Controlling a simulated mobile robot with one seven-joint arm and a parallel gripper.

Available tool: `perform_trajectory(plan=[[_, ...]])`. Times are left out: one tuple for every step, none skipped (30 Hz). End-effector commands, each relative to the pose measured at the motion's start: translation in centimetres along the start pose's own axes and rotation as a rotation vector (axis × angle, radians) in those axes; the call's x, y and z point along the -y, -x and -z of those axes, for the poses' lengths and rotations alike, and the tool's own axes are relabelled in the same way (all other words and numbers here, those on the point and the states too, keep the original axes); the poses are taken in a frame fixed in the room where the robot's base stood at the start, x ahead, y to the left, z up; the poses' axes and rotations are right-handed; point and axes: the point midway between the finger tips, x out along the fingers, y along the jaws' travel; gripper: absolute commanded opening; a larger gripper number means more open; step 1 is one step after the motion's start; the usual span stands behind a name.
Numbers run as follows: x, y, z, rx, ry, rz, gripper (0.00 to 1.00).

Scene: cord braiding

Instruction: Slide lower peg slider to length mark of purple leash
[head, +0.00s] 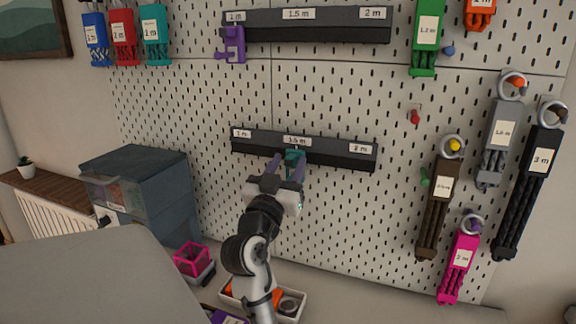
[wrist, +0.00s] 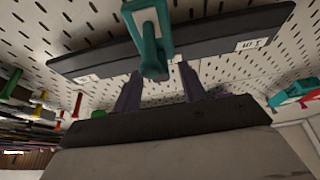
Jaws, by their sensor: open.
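The lower rail (head: 340,155) is a dark bar on the pegboard with marks for 1 m, 1.5 m and 2 m. Its teal peg slider (head: 294,155) sits at about the 1.5 m mark, and it also shows in the wrist view (wrist: 150,55). My gripper (head: 288,165) is open at the rail, its purple-grey fingers on either side of the slider. I cannot tell whether they touch it. A purple item with a pale label (head: 230,319), perhaps the purple leash, lies at the bottom edge, mostly cut off. Its label is unreadable.
The upper rail (head: 335,25) holds a purple slider (head: 233,44) near 1 m. Labelled leashes hang right, including brown (head: 432,215), grey (head: 494,135) and black (head: 528,190). A white bin (head: 292,318) stands below my arm. The pegboard around the lower rail is mostly clear.

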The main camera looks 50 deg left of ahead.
Motion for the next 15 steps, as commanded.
perform_trajectory(plan=[[0.0,0.8,-0.2,-0.001,-0.001,0.002,0.42],[0.0,1.4,-0.3,0.0,-0.001,0.002,0.42],[0.0,2.2,-0.3,0.0,-0.002,0.002,0.42],[0.1,2.9,-0.4,0.0,-0.002,0.004,0.42],[0.1,3.6,-0.4,0.0,-0.003,0.004,0.42],[0.1,4.5,-0.4,0.0,-0.003,0.003,0.42],[0.1,5.3,-0.4,0.0,-0.003,0.004,0.42],[0.1,6.0,-0.4,0.001,-0.003,0.004,0.42],[0.1,6.9,-0.4,0.0,-0.002,0.004,0.42],[0.1,7.6,-0.4,0.0,-0.002,0.003,0.42],[0.1,8.2,-0.4,0.001,-0.003,0.003,0.42],[0.1,9.1,-0.3,0.0,-0.003,0.004,0.42],[0.1,9.7,-0.3,0.0,-0.003,0.004,0.42],[0.1,10.2,-0.3,0.001,-0.003,0.004,0.42],[0.0,10.8,-0.3,0.001,-0.003,0.003,0.42]])
